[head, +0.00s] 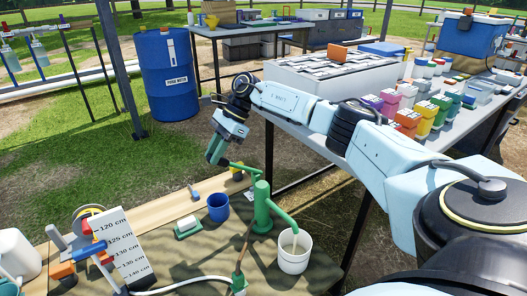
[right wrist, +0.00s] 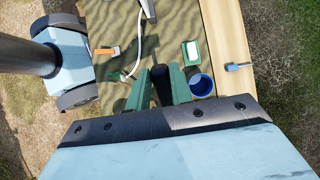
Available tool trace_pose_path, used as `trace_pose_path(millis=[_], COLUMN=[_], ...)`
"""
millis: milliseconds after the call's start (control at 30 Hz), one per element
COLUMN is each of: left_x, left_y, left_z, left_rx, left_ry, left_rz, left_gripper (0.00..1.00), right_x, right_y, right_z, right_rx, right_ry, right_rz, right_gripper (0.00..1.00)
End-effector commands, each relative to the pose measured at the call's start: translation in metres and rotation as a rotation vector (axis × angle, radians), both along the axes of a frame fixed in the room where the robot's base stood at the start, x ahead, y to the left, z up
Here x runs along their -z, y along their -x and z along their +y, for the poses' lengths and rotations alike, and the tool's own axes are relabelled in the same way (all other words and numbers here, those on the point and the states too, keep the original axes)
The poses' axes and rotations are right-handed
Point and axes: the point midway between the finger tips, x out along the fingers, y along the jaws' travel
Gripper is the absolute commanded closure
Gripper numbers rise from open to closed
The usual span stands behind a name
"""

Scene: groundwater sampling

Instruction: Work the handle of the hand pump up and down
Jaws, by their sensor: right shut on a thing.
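The green hand pump (head: 262,210) stands upright on the low mat-covered table in the head view. Its handle (head: 240,168) reaches from the pump top up and left to my right gripper (head: 212,158). My right gripper is shut on the handle's end. In the right wrist view its green fingers (right wrist: 165,86) sit on both sides of a dark bar, the handle grip (right wrist: 160,88). The pump spout (head: 285,218) slopes down over a white bucket (head: 293,262). I cannot clearly tell whether water is running. My left gripper is not in view.
A blue cup (head: 218,208) and a green tray with a white block (head: 187,228) stand left of the pump. A white depth scale board (head: 125,250) is further left. A long table (head: 315,130) with coloured bottles lies beneath my right arm. A blue drum (head: 167,75) stands behind.

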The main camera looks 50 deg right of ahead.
Motion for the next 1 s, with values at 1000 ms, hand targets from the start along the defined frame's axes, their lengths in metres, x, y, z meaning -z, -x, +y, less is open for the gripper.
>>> trace_pose_path(millis=[1000], left_x=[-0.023], left_y=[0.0], left_z=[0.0], left_rx=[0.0], left_ry=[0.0], left_rz=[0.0], left_gripper=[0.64], right_x=[0.094], right_y=[-0.012], right_z=[0.051], right_rx=[-0.007], right_ry=[0.567], right_rz=[0.138], right_gripper=[0.95])
